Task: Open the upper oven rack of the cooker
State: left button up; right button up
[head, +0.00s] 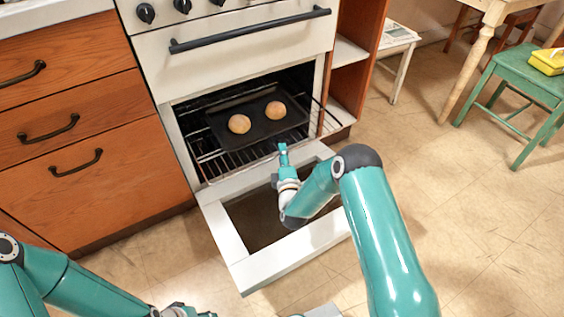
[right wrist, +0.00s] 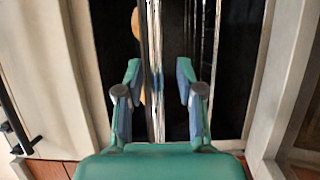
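The cooker (head: 150,65) has its oven door (head: 290,255) folded down. Inside, the wire oven rack (head: 208,168) carries a dark baking tray (head: 262,110) with two round buns (head: 239,124). My right gripper (head: 283,148) is at the rack's front edge, above the open door. In the right wrist view its two fingers (right wrist: 158,80) stand apart, with rack wires (right wrist: 155,35) showing between and beyond them; I cannot tell whether they touch. My left gripper (head: 180,311) is low at the bottom edge, mostly cut off, so its fingers cannot be judged.
Wooden drawers (head: 75,130) stand left of the cooker and an open shelf unit (head: 350,50) stands right. A green chair (head: 520,80) with a yellow object (head: 547,62) and a wooden table (head: 490,15) are farther right. The floor (head: 455,190) at right is clear.

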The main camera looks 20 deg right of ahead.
jog(key=v, duration=1.2)
jog(key=shift+f, duration=0.15)
